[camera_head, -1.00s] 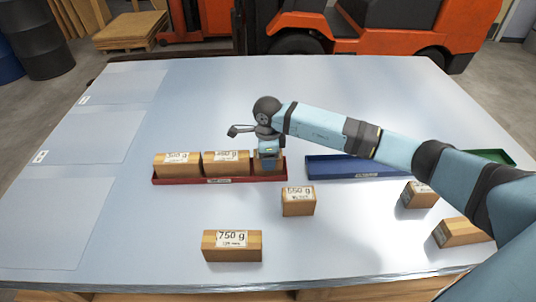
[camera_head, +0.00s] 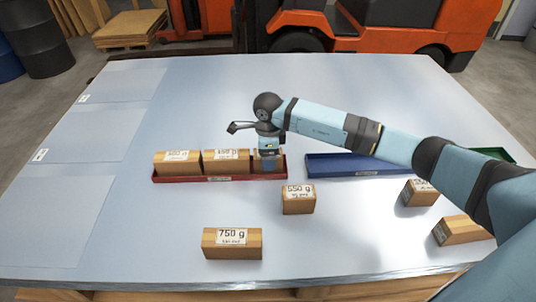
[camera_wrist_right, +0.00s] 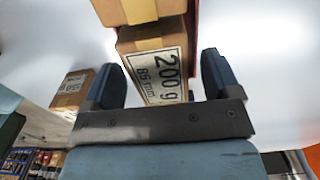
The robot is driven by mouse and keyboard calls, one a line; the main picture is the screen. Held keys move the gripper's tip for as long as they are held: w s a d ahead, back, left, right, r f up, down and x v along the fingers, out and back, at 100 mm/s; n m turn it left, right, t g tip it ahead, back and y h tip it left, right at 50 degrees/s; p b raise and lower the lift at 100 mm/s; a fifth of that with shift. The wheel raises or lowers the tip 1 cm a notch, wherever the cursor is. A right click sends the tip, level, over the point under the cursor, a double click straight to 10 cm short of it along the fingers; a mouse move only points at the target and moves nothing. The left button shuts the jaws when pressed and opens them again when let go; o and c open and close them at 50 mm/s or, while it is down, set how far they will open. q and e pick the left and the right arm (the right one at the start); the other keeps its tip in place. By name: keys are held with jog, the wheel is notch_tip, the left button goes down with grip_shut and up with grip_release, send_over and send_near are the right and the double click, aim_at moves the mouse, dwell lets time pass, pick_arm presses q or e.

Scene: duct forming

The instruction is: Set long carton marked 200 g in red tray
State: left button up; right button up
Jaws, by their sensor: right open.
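The carton marked 200 g (camera_wrist_right: 160,72) shows in the right wrist view, its label also reading 85 mm. It sits at the right end of the red tray (camera_head: 220,178), beside two other cartons. In the head view only part of this carton (camera_head: 268,164) shows under my right gripper (camera_head: 267,152). In the right wrist view my right gripper (camera_wrist_right: 158,80) is open, its fingers apart on either side of the carton's near end with gaps. My left gripper is not in view.
Two cartons (camera_head: 177,162) (camera_head: 226,160) fill the rest of the red tray. A 750 g carton (camera_head: 232,244) and a 550 g carton (camera_head: 298,199) stand in front. Two more cartons (camera_head: 420,193) (camera_head: 462,231) are at right. A blue tray (camera_head: 350,166) and a green tray (camera_head: 494,154) lie right.

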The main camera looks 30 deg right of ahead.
notch_tip(320, 180, up, 13)
jog(key=shift+r+p, duration=0.2)
jog(key=shift+p, duration=0.25)
